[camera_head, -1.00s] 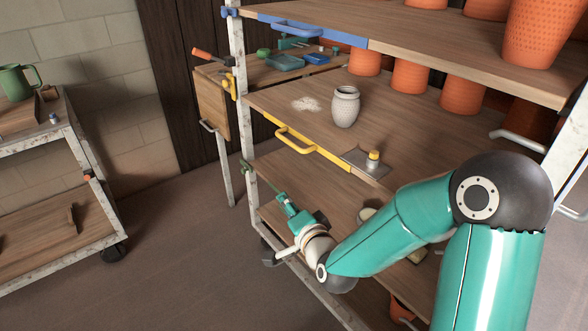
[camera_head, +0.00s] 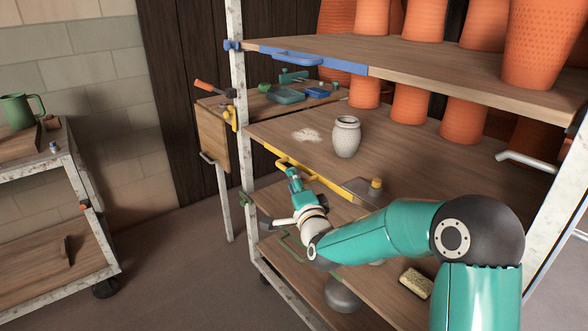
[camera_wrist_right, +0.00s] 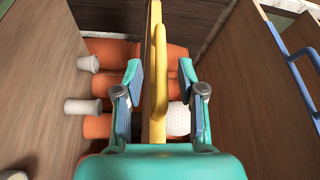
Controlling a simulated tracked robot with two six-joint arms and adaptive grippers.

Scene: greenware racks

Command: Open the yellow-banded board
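The yellow-banded board (camera_head: 400,162) is the middle wooden shelf, with a yellow front band and a yellow bar handle, also seen in the right wrist view (camera_wrist_right: 159,60). A speckled white jar (camera_head: 347,138) stands upright on it, beside a pale powder patch (camera_head: 307,135). My left gripper is out of view.
A blue-banded board (camera_head: 440,72) with orange pots is above. A rack post (camera_head: 238,100) stands left of the handle. A side bench (camera_head: 250,104) and a left cart (camera_head: 60,230) stand apart.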

